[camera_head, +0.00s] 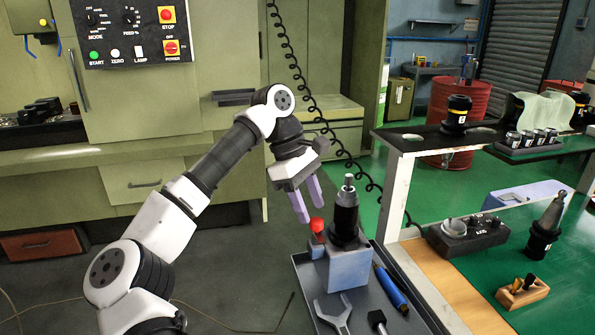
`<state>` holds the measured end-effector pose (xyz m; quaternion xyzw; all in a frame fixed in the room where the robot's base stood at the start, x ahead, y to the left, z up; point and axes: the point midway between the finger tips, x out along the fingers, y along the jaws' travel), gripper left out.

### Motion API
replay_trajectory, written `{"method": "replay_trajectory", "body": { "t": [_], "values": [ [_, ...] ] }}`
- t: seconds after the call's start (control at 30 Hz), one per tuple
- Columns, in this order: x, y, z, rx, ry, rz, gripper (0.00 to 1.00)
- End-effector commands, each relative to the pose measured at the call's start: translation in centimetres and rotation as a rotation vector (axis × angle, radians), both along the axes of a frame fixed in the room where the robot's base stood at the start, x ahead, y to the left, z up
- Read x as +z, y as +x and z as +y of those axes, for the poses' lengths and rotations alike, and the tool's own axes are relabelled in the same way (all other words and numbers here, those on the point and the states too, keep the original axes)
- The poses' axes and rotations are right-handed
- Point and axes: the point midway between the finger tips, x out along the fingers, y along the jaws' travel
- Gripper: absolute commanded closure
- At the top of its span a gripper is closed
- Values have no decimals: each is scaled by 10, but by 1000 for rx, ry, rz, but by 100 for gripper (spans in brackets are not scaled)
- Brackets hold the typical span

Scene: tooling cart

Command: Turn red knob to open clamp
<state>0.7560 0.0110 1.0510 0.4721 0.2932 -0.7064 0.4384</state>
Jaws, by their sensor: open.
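The red knob (317,226) is on the left side of a grey clamp block (348,268) on the cart tray. A black tool holder (345,215) with a silver tip stands upright in the clamp. My gripper (308,205) has two pale purple fingers, apart and empty. Its fingertips are just above and to the left of the red knob. I cannot tell whether a finger touches the knob.
A spanner (333,314) and a blue-handled tool (390,288) lie on the grey tray (415,322). A coiled black cable (318,120) hangs behind my gripper. The bench at right carries a black tool holder (541,232) and a wooden block (522,292).

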Motion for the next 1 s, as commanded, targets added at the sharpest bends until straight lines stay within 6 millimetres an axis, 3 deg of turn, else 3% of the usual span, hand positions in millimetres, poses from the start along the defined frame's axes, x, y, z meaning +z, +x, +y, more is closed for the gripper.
{"method": "replay_trajectory", "body": {
  "t": [0.23, 0.43, 0.63, 1.0],
  "values": [
    [59, 11, 20, 4, 2, -4, 52],
    [89, 16, 32, 3, 3, -1, 52],
    [102, 19, 37, 1, 0, 0, 52],
    [103, 19, 38, 0, 0, -1, 52]
  ]
}}
